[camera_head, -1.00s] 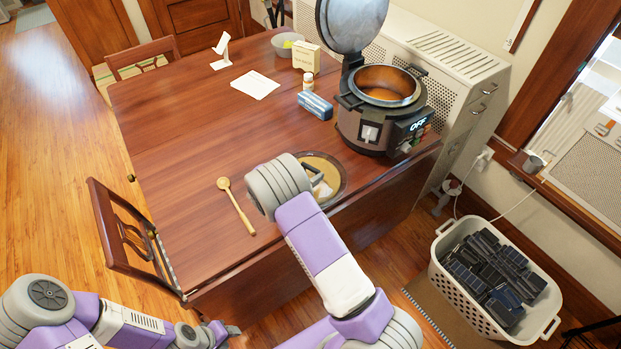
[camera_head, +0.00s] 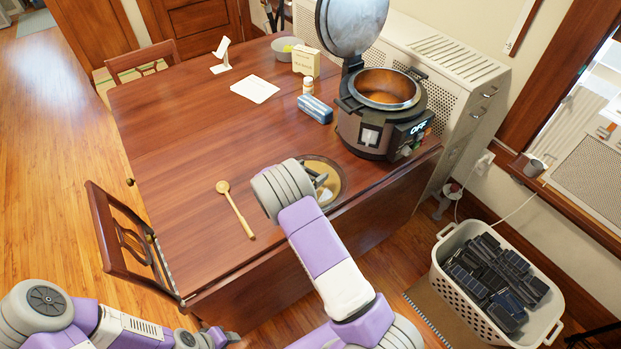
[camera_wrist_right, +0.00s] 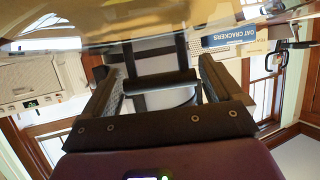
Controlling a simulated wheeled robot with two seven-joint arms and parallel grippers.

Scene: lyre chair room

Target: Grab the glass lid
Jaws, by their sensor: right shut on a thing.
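The round glass lid (camera_head: 332,170) with a dark rim is at the front edge of the table, beside the cooker. My right gripper (camera_head: 321,188) is at the lid's dark handle, and my wrist partly hides the lid. In the right wrist view the dark handle bar (camera_wrist_right: 160,82) lies between the two fingers of my right gripper (camera_wrist_right: 160,92), and the amber-tinted glass (camera_wrist_right: 150,20) fills the top. I cannot tell whether the lid touches the table. My left gripper (camera_head: 218,337) is low at the left, away from the lid; its fingers are too small to judge.
A cooker (camera_head: 375,125) with its cover raised stands behind the lid. A wooden spoon (camera_head: 236,208) lies to the left. A blue pack (camera_head: 315,109), bottle (camera_head: 308,87) and cracker box (camera_head: 306,62) stand farther back. A white basket (camera_head: 480,305) is on the floor at right.

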